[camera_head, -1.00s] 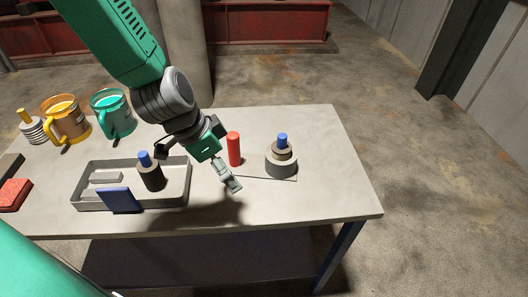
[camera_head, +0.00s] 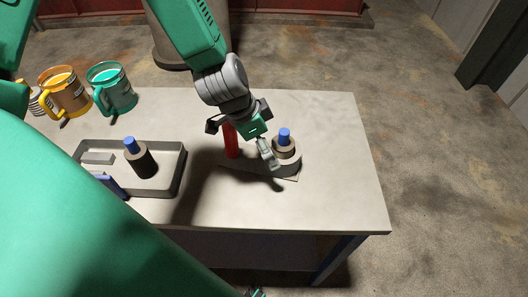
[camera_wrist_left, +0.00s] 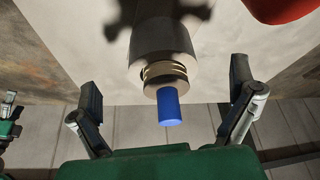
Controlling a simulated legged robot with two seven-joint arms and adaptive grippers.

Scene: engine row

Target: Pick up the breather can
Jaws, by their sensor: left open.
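Two blue-topped parts could be the breather can; I cannot tell which bears that name. A stepped grey-beige one (camera_head: 287,160) stands upright on a thin plate at the table's right. In the left wrist view its blue top (camera_wrist_left: 168,105) lies between the fingers, with none touching. A dark one (camera_head: 145,162) stands upright in the grey tray. My left gripper (camera_wrist_left: 165,90) is open and empty, close to the stepped part; in the head view its finger (camera_head: 268,153) partly covers that part. A small piece of a gripper, probably my right, shows at the head view's bottom edge.
A red cylinder (camera_head: 232,144) stands just left of the stepped part, partly behind my gripper. The tray (camera_head: 179,172) also holds a grey block and a blue piece. Orange (camera_head: 66,95) and green (camera_head: 112,90) mugs stand at back left. The table's right side (camera_head: 345,170) is clear.

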